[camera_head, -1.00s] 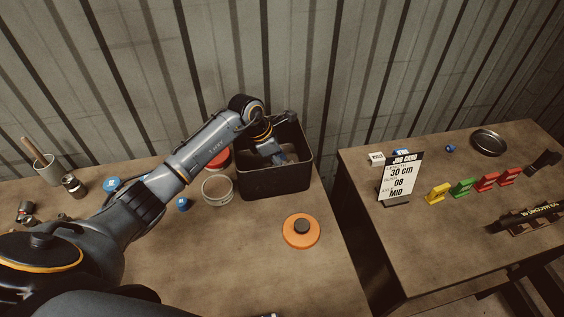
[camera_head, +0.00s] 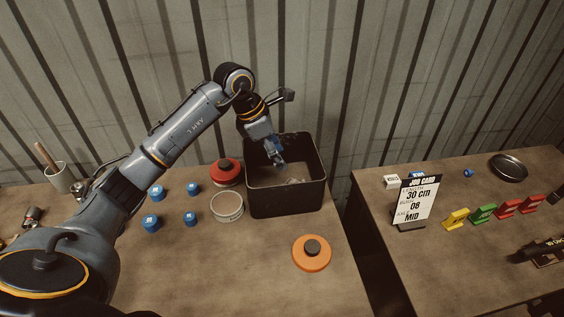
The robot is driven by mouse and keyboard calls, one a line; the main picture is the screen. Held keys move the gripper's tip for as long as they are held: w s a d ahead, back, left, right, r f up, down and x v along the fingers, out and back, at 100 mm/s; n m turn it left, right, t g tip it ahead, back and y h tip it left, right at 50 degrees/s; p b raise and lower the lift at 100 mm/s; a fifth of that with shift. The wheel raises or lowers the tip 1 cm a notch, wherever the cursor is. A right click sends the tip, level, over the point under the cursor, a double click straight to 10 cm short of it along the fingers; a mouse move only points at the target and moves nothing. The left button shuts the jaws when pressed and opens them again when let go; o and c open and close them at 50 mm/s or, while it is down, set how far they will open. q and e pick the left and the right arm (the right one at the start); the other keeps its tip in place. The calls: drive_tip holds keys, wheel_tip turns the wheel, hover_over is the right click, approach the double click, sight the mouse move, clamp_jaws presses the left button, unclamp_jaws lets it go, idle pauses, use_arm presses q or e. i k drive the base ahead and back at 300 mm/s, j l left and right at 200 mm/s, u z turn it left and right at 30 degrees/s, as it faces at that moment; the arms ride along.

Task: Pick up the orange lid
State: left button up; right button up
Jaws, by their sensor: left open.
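The orange lid (camera_head: 298,258), a round disc with a dark knob on top, lies on the left table in front of the black bin. My left gripper (camera_head: 281,164) is open over the mouth of the black bin (camera_head: 285,200), pointing down, up and to the left of the lid and well apart from it. Its fingertips are small and dark against the bin, so what lies right at them is hard to make out. My right gripper is not in view.
An open round tin (camera_head: 227,207) stands left of the bin, with a red lid (camera_head: 225,172) behind it. Several blue caps (camera_head: 151,223) lie further left. The right table holds a job card (camera_head: 415,203), coloured blocks (camera_head: 483,212) and a dark round dish (camera_head: 508,167). The table around the orange lid is clear.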

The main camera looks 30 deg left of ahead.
sight(311, 253)
drive_tip(key=k+l, duration=0.45)
drive_tip(key=k, duration=0.15)
drive_tip(key=k+l, duration=0.45)
drive_tip(key=k, duration=0.15)
drive_tip(key=k+l, duration=0.45)
drive_tip(key=k, duration=0.15)
